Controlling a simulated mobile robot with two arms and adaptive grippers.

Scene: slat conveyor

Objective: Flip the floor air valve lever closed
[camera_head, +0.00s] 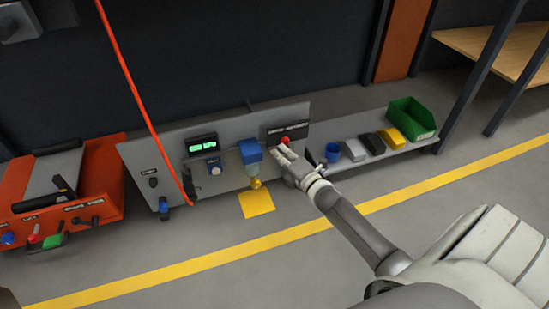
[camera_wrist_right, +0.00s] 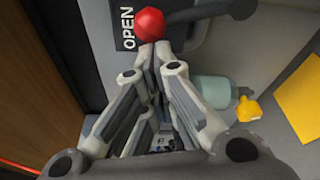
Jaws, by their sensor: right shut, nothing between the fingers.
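The air valve lever has a red ball knob (camera_head: 284,141) and stands at the right end of a low grey panel (camera_head: 228,176). In the right wrist view the red knob (camera_wrist_right: 150,24) is at the top, on a dark lever arm (camera_wrist_right: 208,13) running right. A black label reading OPEN (camera_wrist_right: 126,28) is just left of the knob. My right gripper (camera_head: 281,155) is shut and empty, its fingertips right at the knob; they also show just below it in the wrist view (camera_wrist_right: 153,55). I cannot tell if they touch. My left gripper is out of view.
A low grey shelf right of the panel holds a blue cup (camera_head: 332,153), small boxes and a green bin (camera_head: 411,119). A red hose (camera_head: 137,95) hangs in front of the panel. An orange unit (camera_head: 102,178) stands left. The floor in front is clear.

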